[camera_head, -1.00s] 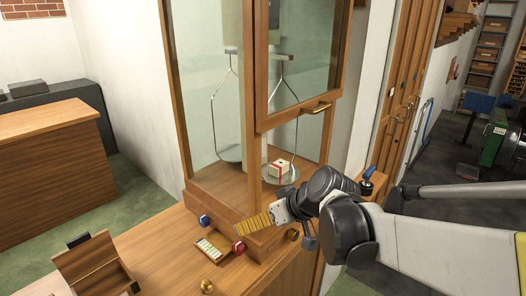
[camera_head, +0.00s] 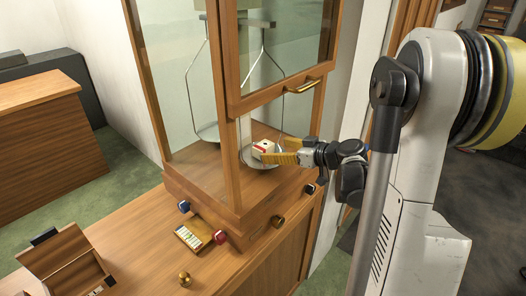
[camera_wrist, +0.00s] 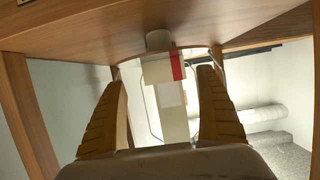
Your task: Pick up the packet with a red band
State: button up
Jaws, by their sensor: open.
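The white packet with a red band (camera_head: 262,146) sits on the right hanging pan (camera_head: 255,163) of the balance inside the glazed wooden case. My gripper (camera_head: 276,157) is at the right side of the case, its yellow fingers reaching in over the pan toward the packet. In the wrist view the packet (camera_wrist: 158,70) shows ahead between the two spread fingertips (camera_wrist: 162,80), with its red band toward the right. The fingers are open, with a visible gap on each side of the packet there. The far finger is partly hidden in the head view.
The case's wooden frame (camera_head: 231,150) and raised front sash with a brass handle (camera_head: 302,87) stand close to my gripper. The left pan (camera_head: 208,132) hangs nearby. On the counter are a small weights tray (camera_head: 193,236), a brass weight (camera_head: 185,279) and an open wooden box (camera_head: 65,262).

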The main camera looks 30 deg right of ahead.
aim_at(263, 145)
jog(key=x, duration=0.1)
jog(key=b+x, duration=0.1)
jog(key=x, duration=0.3)
jog(key=shift+w+a+r, duration=0.1)
jog(key=shift+a+r, duration=0.2)
jog(key=shift+a, duration=0.1)
jog(key=c, duration=1.5)
jog(key=shift+r, duration=0.1)
jog(key=shift+r, duration=0.45)
jog(key=r, duration=0.1)
jog(key=r+p, duration=0.1)
jog(key=s+r+p, duration=0.1)
jog(key=r, duration=0.1)
jog(key=shift+d, duration=0.35)
jog(key=s+d+r, duration=0.2)
jog(key=s, duration=0.1)
jog(key=s+d+r+p, duration=0.1)
jog(key=s+r, duration=0.1)
jog(key=s, duration=0.1)
jog(key=s+d+r+p, duration=0.1)
jog(key=s+d+r, duration=0.1)
jog(key=s, duration=0.1)
jog(key=shift+d, duration=0.35)
